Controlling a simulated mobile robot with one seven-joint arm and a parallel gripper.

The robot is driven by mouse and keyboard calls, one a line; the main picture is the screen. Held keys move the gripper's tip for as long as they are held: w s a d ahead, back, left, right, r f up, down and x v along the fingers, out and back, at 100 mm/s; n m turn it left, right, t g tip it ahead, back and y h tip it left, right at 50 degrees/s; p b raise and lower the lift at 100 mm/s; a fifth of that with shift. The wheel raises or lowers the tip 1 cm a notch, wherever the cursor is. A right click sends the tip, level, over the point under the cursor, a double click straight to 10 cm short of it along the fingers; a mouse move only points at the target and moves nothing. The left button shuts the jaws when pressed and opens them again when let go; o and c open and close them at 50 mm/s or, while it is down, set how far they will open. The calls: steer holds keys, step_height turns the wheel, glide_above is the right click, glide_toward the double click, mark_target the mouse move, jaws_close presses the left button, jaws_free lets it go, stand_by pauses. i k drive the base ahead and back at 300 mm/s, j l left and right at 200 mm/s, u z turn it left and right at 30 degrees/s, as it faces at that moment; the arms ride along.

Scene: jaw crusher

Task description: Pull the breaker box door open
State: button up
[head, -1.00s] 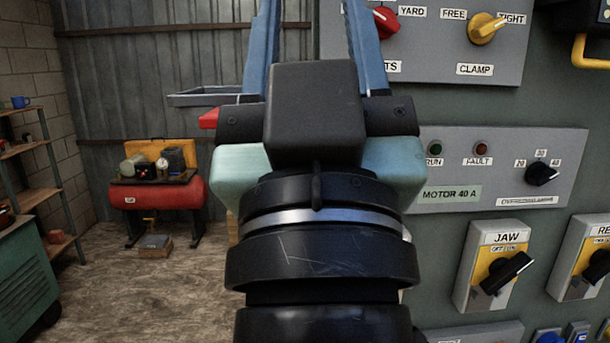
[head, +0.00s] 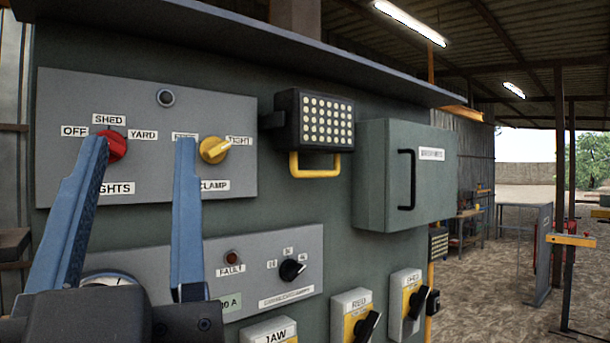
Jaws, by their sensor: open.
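The breaker box (head: 375,178) is a grey-green box on the right part of the large control panel. Its door (head: 432,190) is shut, with a black upright bar handle (head: 407,180) near its left edge and a white label (head: 432,154) whose text is too small to read. My gripper (head: 140,152) is at the lower left of the head view, with two blue fingers pointing up and spread wide apart. It is empty, in front of the lights and clamp plate, well left of the breaker box and not touching the handle.
A lamp with a yellow handle (head: 314,164) sticks out just left of the breaker box. A ledge (head: 240,35) overhangs the panel. Rotary switches (head: 362,318) project below the box.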

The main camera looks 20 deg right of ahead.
mark_target(421, 159)
steer(key=z, duration=1.2)
steer(key=i+j+z, duration=0.25)
steer(key=i, duration=0.2)
steer(key=i+j+z, duration=0.25)
steer(key=i, duration=0.25)
